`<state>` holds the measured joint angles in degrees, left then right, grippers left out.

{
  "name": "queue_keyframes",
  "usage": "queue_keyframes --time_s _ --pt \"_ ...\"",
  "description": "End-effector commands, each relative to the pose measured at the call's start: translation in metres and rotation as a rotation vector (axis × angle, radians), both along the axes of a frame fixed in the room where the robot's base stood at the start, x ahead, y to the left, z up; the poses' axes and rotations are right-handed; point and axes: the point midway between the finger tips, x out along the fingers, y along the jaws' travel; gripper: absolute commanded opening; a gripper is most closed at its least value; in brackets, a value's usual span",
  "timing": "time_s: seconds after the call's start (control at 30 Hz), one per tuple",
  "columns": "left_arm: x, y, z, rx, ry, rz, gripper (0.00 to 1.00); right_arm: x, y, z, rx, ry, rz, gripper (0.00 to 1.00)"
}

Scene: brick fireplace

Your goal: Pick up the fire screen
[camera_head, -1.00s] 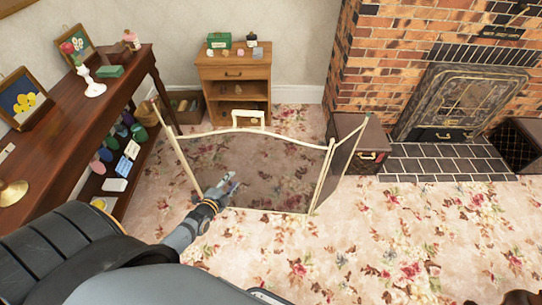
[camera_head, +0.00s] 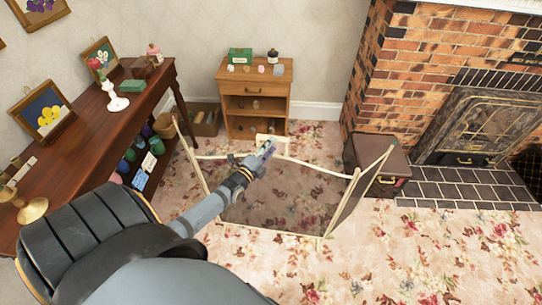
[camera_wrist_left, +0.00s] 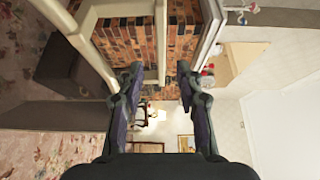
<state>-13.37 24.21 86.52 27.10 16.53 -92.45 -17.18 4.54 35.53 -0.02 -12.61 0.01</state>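The fire screen (camera_head: 290,207) stands upright on the floral carpet. It has a cream frame, dark see-through mesh and angled side panels. A small cream handle (camera_head: 284,140) rises from the middle of its top rail. My left gripper (camera_head: 268,147) is at this handle and partly covers it. In the left wrist view my left gripper (camera_wrist_left: 158,76) has its fingers spread apart. A cream bar of the screen (camera_wrist_left: 161,35) runs down toward the gap between the fingertips; I cannot tell if it touches them. My right gripper is not in view.
A wooden side table (camera_head: 100,125) with ornaments stands at the left. A small wooden cabinet (camera_head: 257,76) is behind the screen. A brown case (camera_head: 378,155) sits close to the screen's right panel, near the brick fireplace (camera_head: 405,75). The carpet at front right is clear.

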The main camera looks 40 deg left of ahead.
Motion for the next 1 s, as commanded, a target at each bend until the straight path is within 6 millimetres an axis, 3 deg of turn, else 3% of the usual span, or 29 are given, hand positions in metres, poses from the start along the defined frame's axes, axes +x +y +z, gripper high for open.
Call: queue_keyframes --time_s 0.23,0.5,0.77,1.0 --pt "0.041 0.003 -0.001 -0.001 -0.003 -0.001 0.36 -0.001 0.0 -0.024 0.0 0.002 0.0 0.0" --pt "0.046 0.003 0.002 -0.001 0.0 -0.001 0.36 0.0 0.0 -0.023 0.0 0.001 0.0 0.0" --pt "0.045 0.003 0.002 -0.001 0.0 -0.001 0.02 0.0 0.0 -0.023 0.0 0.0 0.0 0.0" --pt "0.045 0.003 0.002 -0.001 0.001 -0.001 0.0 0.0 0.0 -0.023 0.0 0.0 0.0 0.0"
